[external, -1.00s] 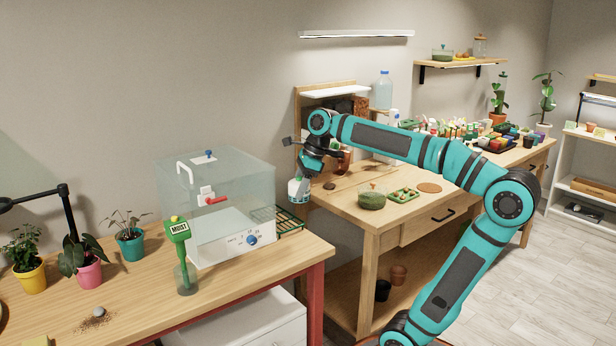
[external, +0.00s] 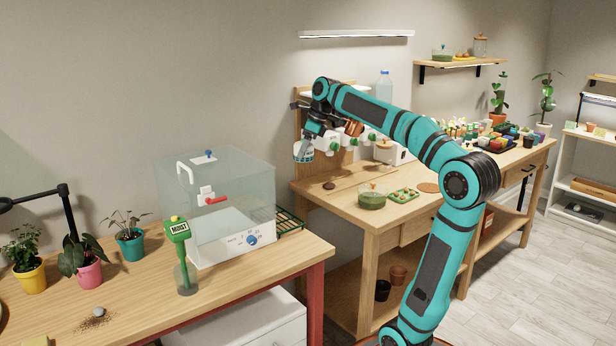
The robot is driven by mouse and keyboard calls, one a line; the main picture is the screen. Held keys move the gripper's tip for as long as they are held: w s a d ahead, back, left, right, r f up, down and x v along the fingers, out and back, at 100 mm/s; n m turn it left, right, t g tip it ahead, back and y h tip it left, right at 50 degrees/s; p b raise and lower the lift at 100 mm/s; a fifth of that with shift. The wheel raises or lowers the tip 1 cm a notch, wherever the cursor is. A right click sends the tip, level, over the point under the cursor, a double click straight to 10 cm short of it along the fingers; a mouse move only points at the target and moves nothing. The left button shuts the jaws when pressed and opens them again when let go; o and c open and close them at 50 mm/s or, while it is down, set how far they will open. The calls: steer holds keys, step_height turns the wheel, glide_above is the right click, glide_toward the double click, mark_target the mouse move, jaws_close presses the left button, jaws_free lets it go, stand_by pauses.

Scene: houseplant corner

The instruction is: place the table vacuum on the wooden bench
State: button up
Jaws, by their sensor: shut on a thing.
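My gripper (external: 308,138) is shut on a small white and teal round thing (external: 303,152), which looks like the table vacuum. The fingers cover its upper part. It hangs slightly tilted in the air, right of the clear propagator box and above the left end of the all-wood bench (external: 345,203). It appears clear of the bench top. Another wood-topped table (external: 50,310) with a red leg stands at the left.
A clear-lidded propagator (external: 215,190) and a moisture meter (external: 179,240) stand on the left table, near a soil spill (external: 97,318).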

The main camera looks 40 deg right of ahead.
steer(key=w+d+m, duration=0.1)
steer(key=w+d, duration=0.2)
steer(key=d, duration=0.3)
steer(key=w+d+m+h, duration=0.1)
steer(key=w+d, duration=0.2)
steer(key=d, duration=0.3)
steer(key=w+d+m, duration=0.2)
steer(key=w+d, duration=0.1)
steer(key=d, duration=0.3)
steer(key=d+m+t+h, duration=0.1)
steer(key=d+m, duration=0.2)
steer(key=d, duration=1.9)
steer(key=s+d+f+m+h, duration=0.1)
steer(key=s+d+m, duration=0.15)
steer(key=d, duration=0.85)
steer(key=s+d+f+m+h, duration=0.1)
steer(key=s+d, duration=0.3)
steer(key=d, duration=0.7)
step_height(320, 180, down, 13)
steer(key=shift+a+t, duration=0.15)
steer(key=shift+t, duration=0.15)
steer(key=shift+f, duration=5)
steer(key=shift+f, duration=0.1)
